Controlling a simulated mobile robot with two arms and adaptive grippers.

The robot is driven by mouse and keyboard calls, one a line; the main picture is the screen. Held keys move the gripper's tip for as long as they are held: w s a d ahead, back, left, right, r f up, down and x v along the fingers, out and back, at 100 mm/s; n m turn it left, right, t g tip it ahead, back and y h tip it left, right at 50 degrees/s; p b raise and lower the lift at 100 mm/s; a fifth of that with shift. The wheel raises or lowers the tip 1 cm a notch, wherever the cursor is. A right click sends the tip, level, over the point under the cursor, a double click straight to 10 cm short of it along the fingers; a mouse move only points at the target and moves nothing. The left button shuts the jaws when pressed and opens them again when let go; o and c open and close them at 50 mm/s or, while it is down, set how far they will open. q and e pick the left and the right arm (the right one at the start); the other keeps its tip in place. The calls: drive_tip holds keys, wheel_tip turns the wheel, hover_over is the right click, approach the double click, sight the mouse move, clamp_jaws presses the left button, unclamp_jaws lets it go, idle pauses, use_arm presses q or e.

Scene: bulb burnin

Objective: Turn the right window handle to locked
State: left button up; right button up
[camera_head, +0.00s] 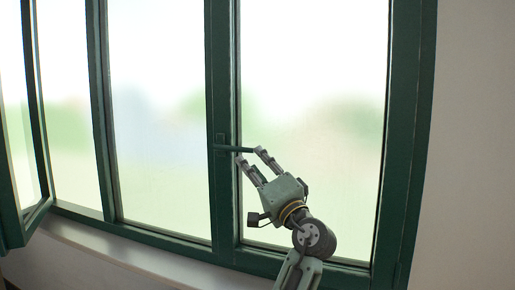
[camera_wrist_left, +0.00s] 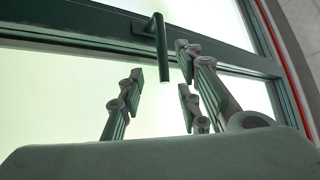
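The right window handle (camera_head: 232,149) is a dark green lever on the green upright between two panes. Its lever sticks out horizontally to the right from its mount (camera_head: 221,141) in the head view. My left gripper (camera_head: 250,157) is at the lever's free end, with its fingers spread. In the left wrist view, the handle (camera_wrist_left: 160,42) hangs from the frame, and its tip appears between the open fingers (camera_wrist_left: 160,78). I cannot tell whether any finger touches it. My right gripper is not in view.
A green casement (camera_head: 12,190) stands swung open at the far left. A pale sill (camera_head: 120,256) runs below the window. A plain wall (camera_head: 475,150) is on the right. The frosted panes lie close behind the gripper.

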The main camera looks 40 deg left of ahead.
sight(241, 149)
use_arm(q)
drive_tip(key=p+x, duration=0.2)
drive_tip(key=x, duration=0.1)
drive_tip(key=p+x, duration=0.2)
drive_tip(key=x, duration=0.2)
drive_tip(key=shift+s+r, duration=0.15)
drive_tip(key=shift+r, duration=0.1)
drive_tip(key=shift+w+a, duration=0.25)
drive_tip(key=shift+a, duration=0.1)
drive_tip(key=shift+s, duration=0.1)
drive_tip(key=shift+c, duration=0.3)
clamp_jaws()
